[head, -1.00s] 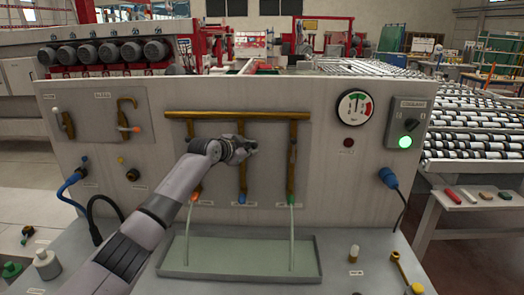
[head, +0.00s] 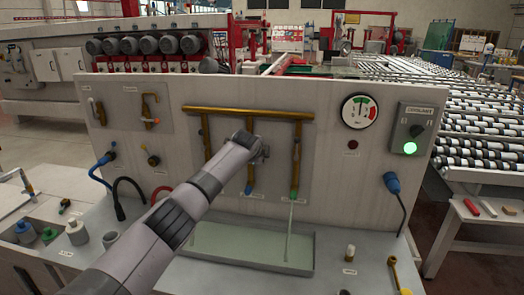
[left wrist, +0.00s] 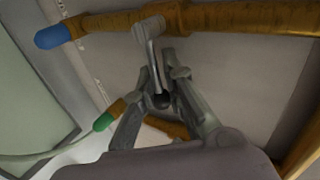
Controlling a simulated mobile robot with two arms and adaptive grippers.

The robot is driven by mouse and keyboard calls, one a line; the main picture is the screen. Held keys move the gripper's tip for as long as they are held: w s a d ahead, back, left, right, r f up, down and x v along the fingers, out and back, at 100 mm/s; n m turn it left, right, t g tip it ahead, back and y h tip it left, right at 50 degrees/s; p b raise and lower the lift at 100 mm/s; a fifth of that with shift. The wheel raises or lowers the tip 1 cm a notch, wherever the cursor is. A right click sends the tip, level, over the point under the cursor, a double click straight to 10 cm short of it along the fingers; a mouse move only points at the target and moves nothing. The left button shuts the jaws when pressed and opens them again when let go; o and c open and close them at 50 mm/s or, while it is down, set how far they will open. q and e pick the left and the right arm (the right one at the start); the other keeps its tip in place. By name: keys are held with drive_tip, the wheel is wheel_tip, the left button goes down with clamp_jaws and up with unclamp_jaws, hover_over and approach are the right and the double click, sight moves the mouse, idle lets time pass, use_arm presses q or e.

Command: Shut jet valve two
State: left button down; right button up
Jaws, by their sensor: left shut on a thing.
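On the front panel (head: 330,100), three brass jet pipes hang from a brass manifold (head: 225,110). The middle pipe (head: 250,177) has a blue tip, also seen in the left wrist view (left wrist: 52,37). My left gripper (head: 261,152) is at this middle pipe. In the left wrist view its fingers (left wrist: 160,98) are shut on a grey valve lever (left wrist: 149,30) that sticks out from the pipe. The right pipe (head: 296,160) has a green tip, and a jet runs from it. No jet shows below the blue tip. My arm hides the left pipe's lower end. My right gripper is not in view.
A shallow tray (head: 225,245) lies below the pipes. A gauge (head: 358,111) and a coolant switch (head: 416,131) with a lit green lamp are at the right. Hoses (head: 105,172) are at the left. Small pots (head: 77,232) and a yellow tool (head: 396,272) lie on the ledge.

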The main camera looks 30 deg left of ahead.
use_arm(q)
drive_tip(key=shift+d+f, duration=0.1)
drive_tip(key=shift+f, duration=0.05)
drive_tip(key=shift+s+f+m+y, duration=0.1)
drive_tip(key=shift+f+m+y, duration=0.1)
drive_tip(key=shift+m+y, duration=0.1)
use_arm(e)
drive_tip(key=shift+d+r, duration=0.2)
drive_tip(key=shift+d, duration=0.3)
use_arm(q)
drive_tip(key=shift+f, duration=0.1)
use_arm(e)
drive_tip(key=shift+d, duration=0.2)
use_arm(q)
drive_tip(key=c, duration=1.8)
unclamp_jaws()
drive_tip(key=shift+d, duration=0.1)
drive_tip(key=shift+c, duration=0.2)
drive_tip(key=o, duration=0.4)
drive_tip(key=shift+c, duration=0.2)
drive_tip(key=shift+r, duration=0.3)
drive_tip(key=v, duration=1.1)
drive_tip(key=shift+s+r, duration=0.25)
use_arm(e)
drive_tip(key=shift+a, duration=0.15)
